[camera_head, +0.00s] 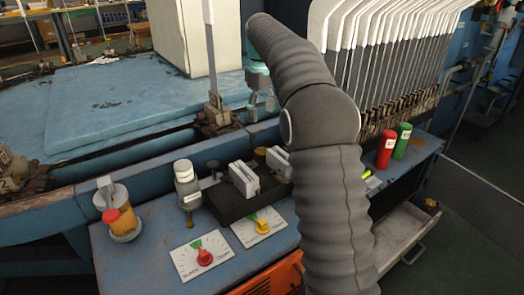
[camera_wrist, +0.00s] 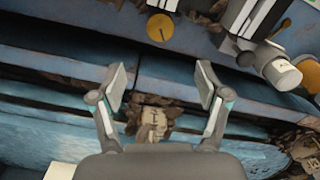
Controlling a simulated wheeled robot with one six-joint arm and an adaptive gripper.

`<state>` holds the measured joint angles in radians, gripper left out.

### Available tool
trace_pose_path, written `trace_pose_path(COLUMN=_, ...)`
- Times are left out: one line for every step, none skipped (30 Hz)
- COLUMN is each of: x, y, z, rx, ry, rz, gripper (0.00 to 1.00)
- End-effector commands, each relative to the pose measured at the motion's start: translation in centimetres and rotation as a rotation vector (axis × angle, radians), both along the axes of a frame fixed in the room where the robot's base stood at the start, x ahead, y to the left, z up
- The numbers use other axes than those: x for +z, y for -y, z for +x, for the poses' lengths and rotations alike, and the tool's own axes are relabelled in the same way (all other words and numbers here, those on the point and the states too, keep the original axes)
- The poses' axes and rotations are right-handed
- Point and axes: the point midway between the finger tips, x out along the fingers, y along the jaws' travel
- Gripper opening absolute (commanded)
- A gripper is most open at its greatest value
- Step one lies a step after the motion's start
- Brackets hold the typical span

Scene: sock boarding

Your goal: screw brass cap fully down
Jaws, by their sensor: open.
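A round brass cap (camera_wrist: 160,27) shows from above at the top of the wrist view. In the head view the brass cap (camera_head: 260,154) sits at the back of the dark block, partly hidden by a pale jaw. Its thread and the gap under it are hidden. My gripper (camera_wrist: 162,84) is open and empty, with both fingers apart from the cap. In the head view my gripper (camera_head: 261,105) hangs behind the bench, partly hidden by my arm.
The dark block (camera_head: 230,204) carries pale jaws (camera_head: 244,180). A white-capped bottle (camera_head: 184,172) and an amber jar (camera_head: 118,210) stand left. Two dial cards (camera_head: 185,262) lie in front. Red (camera_head: 386,148) and green (camera_head: 402,141) cylinders stand right. A metal sock-board clamp (camera_head: 214,115) rises behind.

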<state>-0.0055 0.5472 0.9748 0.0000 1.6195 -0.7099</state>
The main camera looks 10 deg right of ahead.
Motion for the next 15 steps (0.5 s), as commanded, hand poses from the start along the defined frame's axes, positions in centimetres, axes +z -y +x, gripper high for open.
trace_pose_path(x=-0.5, y=0.0, z=0.0, rx=0.001, ry=-0.001, rz=0.000, gripper=0.75)
trace_pose_path(x=-0.8, y=0.0, z=0.0, rx=0.001, ry=-0.003, rz=0.000, gripper=0.75)
trace_pose_path(x=-1.3, y=0.0, z=0.0, rx=0.001, ry=-0.003, rz=0.000, gripper=0.75)
trace_pose_path(x=-1.8, y=0.0, z=0.0, rx=0.001, ry=-0.003, rz=0.000, gripper=0.75)
trace_pose_path(x=-2.3, y=0.0, z=0.0, rx=0.001, ry=-0.003, rz=0.000, gripper=0.75)
trace_pose_path(x=-3.0, y=0.0, z=-0.1, rx=0.001, ry=-0.004, rz=0.000, gripper=0.75)
trace_pose_path(x=-3.5, y=0.0, z=0.0, rx=0.001, ry=-0.003, rz=0.000, gripper=0.75)
trace_pose_path(x=-4.1, y=0.0, z=0.0, rx=0.000, ry=-0.004, rz=0.000, gripper=0.75)
trace_pose_path(x=-4.9, y=0.0, z=-0.1, rx=0.000, ry=-0.004, rz=0.000, gripper=0.75)
trace_pose_path(x=-5.4, y=0.0, z=-0.1, rx=0.000, ry=-0.003, rz=0.000, gripper=0.75)
trace_pose_path(x=-6.0, y=0.0, z=-0.1, rx=0.000, ry=-0.004, rz=0.000, gripper=0.75)
trace_pose_path(x=-6.7, y=0.0, z=0.0, rx=0.000, ry=-0.003, rz=0.000, gripper=0.75)
trace_pose_path(x=-7.3, y=0.0, z=-0.1, rx=0.000, ry=-0.004, rz=0.000, gripper=0.75)
trace_pose_path(x=-7.9, y=0.0, z=-0.1, rx=0.000, ry=-0.004, rz=0.000, gripper=0.75)
trace_pose_path(x=-8.6, y=0.0, z=-0.1, rx=0.000, ry=-0.003, rz=0.000, gripper=0.75)
